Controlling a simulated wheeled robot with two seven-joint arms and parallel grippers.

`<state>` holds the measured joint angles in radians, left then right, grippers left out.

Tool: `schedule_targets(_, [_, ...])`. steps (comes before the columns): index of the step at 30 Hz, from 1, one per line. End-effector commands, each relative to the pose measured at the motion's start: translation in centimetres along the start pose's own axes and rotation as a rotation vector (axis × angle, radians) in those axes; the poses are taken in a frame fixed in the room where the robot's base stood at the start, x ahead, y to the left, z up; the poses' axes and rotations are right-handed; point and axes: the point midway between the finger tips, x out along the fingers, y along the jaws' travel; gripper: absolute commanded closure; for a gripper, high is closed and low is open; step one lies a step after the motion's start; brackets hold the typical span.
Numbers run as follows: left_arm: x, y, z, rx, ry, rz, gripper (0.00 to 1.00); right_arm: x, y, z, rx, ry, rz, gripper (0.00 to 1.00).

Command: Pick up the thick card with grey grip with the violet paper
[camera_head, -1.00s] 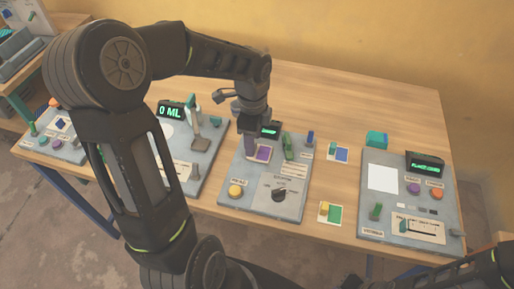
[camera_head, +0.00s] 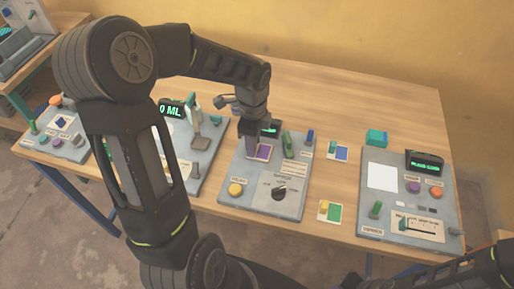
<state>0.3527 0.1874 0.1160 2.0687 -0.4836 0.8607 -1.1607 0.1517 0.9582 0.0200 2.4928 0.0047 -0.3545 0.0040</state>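A card with violet paper (camera_head: 263,152) lies on the grey plate of the middle device. My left gripper (camera_head: 251,153) points down at the card's left part, and its fingertips are at or just over it. The gripper hides that part, so the grey grip cannot be made out clearly. Whether the fingers are open or shut on the grip is too small to tell. My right arm shows only at the lower right edge, and its gripper is out of view.
The middle device has a yellow button (camera_head: 236,189), a black dial (camera_head: 279,193) and a green lever (camera_head: 288,143). Another device (camera_head: 381,177) stands farther right. The wooden table's back is clear.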

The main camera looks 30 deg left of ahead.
Motion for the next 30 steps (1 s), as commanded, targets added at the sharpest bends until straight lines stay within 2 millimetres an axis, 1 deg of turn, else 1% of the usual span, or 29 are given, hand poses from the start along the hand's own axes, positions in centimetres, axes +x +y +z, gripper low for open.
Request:
schedule_targets(1, [0.0, 0.0, 0.0, 0.000, 0.000, 0.000, 0.71, 0.0, 0.0, 0.0, 0.000, 0.000, 0.000, 1.00])
schedule_targets(9, [0.0, 0.0, 0.0, 0.000, 0.000, 0.000, 0.93, 0.0, 0.0, 0.0, 0.000, 0.000, 0.000, 1.00])
schedule_targets(12, [0.0, 0.0, 0.0, 0.000, 0.000, 0.000, 1.00, 0.0, 0.0, 0.0, 0.000, 0.000, 0.000, 1.00])
schedule_targets(25, [-0.1, 0.0, 0.0, 0.000, 0.000, -0.001, 1.00, 0.0, 0.0, 0.0, 0.000, 0.000, 0.000, 1.00])
schedule_targets(28, [-0.7, -0.1, 0.0, 0.000, 0.000, -0.004, 1.00, 0.1, 0.0, 0.0, 0.000, 0.000, 0.000, 1.00])
schedule_targets(30, [-1.5, -0.1, 0.0, 0.001, -0.001, -0.005, 1.00, 0.2, 0.1, 0.0, 0.000, 0.001, 0.000, 1.00])
